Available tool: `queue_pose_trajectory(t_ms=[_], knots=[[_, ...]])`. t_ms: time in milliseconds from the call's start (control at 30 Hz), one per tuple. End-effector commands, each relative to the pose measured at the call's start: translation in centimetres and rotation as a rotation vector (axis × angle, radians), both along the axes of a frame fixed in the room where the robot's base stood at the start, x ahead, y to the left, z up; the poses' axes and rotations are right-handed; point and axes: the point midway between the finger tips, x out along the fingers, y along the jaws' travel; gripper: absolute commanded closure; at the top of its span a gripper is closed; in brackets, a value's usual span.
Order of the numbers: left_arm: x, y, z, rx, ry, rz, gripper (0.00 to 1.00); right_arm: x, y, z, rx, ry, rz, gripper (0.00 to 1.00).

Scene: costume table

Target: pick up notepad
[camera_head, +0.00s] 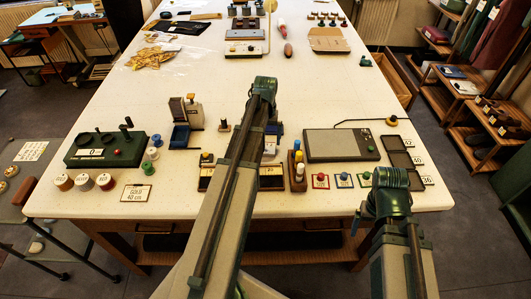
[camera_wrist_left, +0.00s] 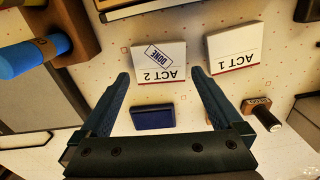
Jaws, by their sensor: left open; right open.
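Two white pads with red-edged borders lie flat, upside down in the left wrist view: one printed ACT 2 with a blue DONE stamp mark (camera_wrist_left: 160,65), the other printed ACT 1 (camera_wrist_left: 233,48). I cannot tell which one is called the notepad. My left gripper (camera_wrist_left: 163,80) is open and empty, its two fingers spread toward the ACT 2 pad, one tip near each side of it. The height of the tips above the table is unclear. In the head view my left arm hides much of this spot. My right gripper's fingers do not show; only part of the right arm does.
A blue ink pad (camera_wrist_left: 153,117) lies between my left fingers. A stamp (camera_wrist_left: 262,113) lies beside the right finger. A wooden block with coloured pegs (camera_head: 298,180) stands close by, left of a grey flat device (camera_head: 340,146). The table's middle (camera_head: 220,75) is mostly clear.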

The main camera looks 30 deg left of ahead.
Motion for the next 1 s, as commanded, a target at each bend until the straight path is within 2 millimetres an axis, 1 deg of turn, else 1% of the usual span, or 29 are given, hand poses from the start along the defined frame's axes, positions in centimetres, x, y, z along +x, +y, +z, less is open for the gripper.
queue_pose_trajectory(t_ms=[33,100,200,467,500,567,700,767,800,867,1000], knots=[[0.0,0.0,-1.4,0.000,0.000,0.000,0.00,0.0,0.0,-1.4,0.000,0.000,0.000,0.14],[0.0,0.0,-2.3,0.000,0.000,0.000,0.00,0.0,0.0,-2.3,0.000,0.000,-0.001,0.14],[0.0,0.0,-3.1,0.000,0.000,0.000,0.00,0.0,0.0,-3.1,0.000,0.000,-0.001,0.14],[0.0,0.0,-3.0,0.000,0.000,0.000,0.00,0.0,0.0,-3.0,0.000,0.000,-0.001,0.14],[0.0,0.0,-3.0,0.000,0.000,0.000,0.04,0.0,0.0,-3.0,0.000,0.000,-0.001,0.14],[0.0,0.0,-3.0,0.000,0.000,0.000,0.14,0.0,0.0,-3.0,0.000,0.000,-0.001,0.14],[0.0,0.0,-3.0,0.000,0.000,0.000,0.40,0.0,0.0,-3.0,0.000,0.000,0.000,0.14],[0.0,0.0,-3.0,0.000,0.000,0.000,0.50,0.0,0.0,-3.0,0.000,0.000,0.000,0.14],[0.0,0.0,-3.0,0.000,0.000,0.000,0.58,0.0,0.0,-3.0,0.000,0.000,0.000,0.14],[0.0,0.0,-3.0,0.000,0.000,0.000,0.68,0.0,0.0,-3.0,0.000,0.000,0.000,0.14],[0.0,0.0,-3.0,0.000,0.000,0.000,0.68,0.0,0.0,-3.0,0.000,0.000,0.000,0.14]])
